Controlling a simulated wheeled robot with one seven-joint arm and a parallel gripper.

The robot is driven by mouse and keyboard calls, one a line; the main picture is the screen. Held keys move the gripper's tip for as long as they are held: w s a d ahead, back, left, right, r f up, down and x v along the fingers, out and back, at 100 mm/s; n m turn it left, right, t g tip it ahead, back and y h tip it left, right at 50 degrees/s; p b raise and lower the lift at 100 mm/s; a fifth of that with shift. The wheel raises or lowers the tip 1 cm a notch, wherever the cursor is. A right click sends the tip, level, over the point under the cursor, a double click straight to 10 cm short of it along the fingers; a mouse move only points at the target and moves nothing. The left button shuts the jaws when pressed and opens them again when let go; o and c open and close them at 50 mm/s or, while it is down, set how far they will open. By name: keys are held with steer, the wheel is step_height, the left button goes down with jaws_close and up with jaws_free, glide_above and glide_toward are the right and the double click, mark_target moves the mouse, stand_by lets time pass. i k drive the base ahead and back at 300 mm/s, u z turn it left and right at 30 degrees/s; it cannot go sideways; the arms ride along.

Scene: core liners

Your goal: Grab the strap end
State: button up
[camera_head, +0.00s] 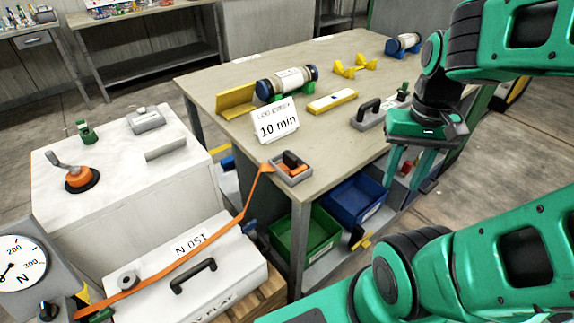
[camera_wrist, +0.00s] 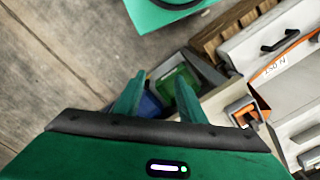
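An orange strap (camera_head: 187,262) runs from the lower left, across a white box marked 150 N (camera_head: 222,275), up to a grey buckle (camera_head: 293,178) at the near corner of the workbench. The buckle has orange and dark parts; I cannot tell which part is the strap's loose end. The wrist view shows the buckle (camera_wrist: 243,112) right of my fingers, with a stretch of orange strap (camera_wrist: 263,74) beyond. My gripper (camera_head: 401,186) is open and empty. In the head view it hangs right of the buckle, apart from it, by the bench's right edge.
The workbench (camera_head: 222,80) bears a 10 min sign (camera_head: 275,121), a liner tube (camera_head: 287,82), yellow cradles and a dark-handled tool (camera_head: 369,113). Green (camera_head: 304,238) and blue (camera_head: 354,199) bins sit below. A white cabinet (camera_head: 110,165) and a dial gauge (camera_head: 20,265) stand left.

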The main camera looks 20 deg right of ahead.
mark_target(288, 159)
steer(key=z, duration=0.1)
steer(key=k, duration=0.95)
